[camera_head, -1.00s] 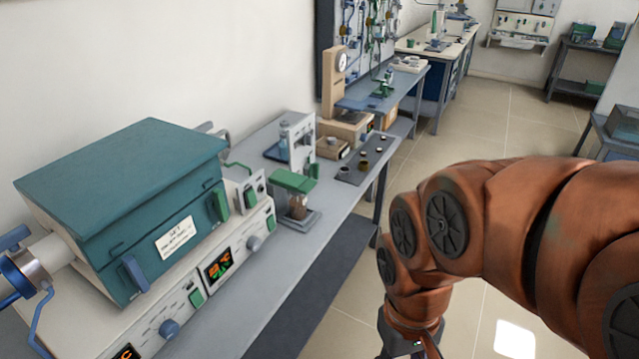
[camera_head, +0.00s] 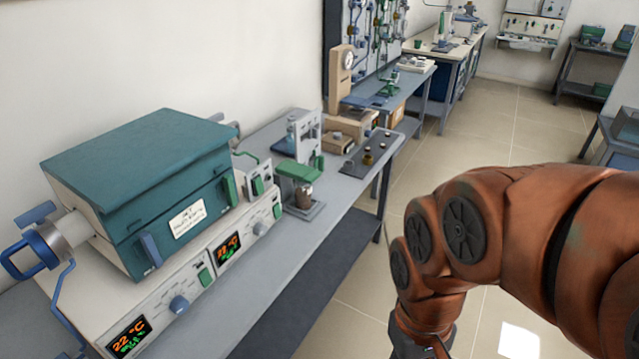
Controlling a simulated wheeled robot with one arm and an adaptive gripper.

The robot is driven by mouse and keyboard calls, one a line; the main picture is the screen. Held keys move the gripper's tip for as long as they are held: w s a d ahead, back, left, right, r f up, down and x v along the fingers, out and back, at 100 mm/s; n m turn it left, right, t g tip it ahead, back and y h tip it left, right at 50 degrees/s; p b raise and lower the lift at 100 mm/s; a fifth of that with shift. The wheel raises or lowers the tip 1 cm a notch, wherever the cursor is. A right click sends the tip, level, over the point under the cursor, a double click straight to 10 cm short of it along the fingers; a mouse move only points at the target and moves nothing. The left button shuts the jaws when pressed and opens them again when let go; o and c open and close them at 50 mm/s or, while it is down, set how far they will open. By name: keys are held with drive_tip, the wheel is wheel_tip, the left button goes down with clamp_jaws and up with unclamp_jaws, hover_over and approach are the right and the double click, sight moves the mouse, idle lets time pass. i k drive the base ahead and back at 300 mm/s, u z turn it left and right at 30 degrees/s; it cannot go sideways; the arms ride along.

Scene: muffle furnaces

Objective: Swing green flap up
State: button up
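A muffle furnace with a green lid and green front (camera_head: 140,190) stands on the bench at the left. Its front carries a white label, a blue handle (camera_head: 150,250) and a green handle (camera_head: 229,188). Farther along the bench, a small device has a green top plate (camera_head: 299,171) over a brown jar. I cannot tell which green part is the flap. All of these parts are apart from my arm. My gripper (camera_head: 424,342) hangs at the bottom edge, right of the bench. Its fingers are cut off by the frame.
The furnace's control panel (camera_head: 165,308) has lit displays and knobs. A blue-handled pipe (camera_head: 40,250) sticks out at its left. The grey bench (camera_head: 275,262) runs away from me, with a stand and small vessels at its far end. Tiled floor is free right of it.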

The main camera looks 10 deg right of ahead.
sight(294, 170)
drive_tip(key=k, duration=0.3)
drive_tip(key=z, duration=0.95)
drive_tip(key=i, duration=0.8)
drive_tip(key=u, duration=2.1)
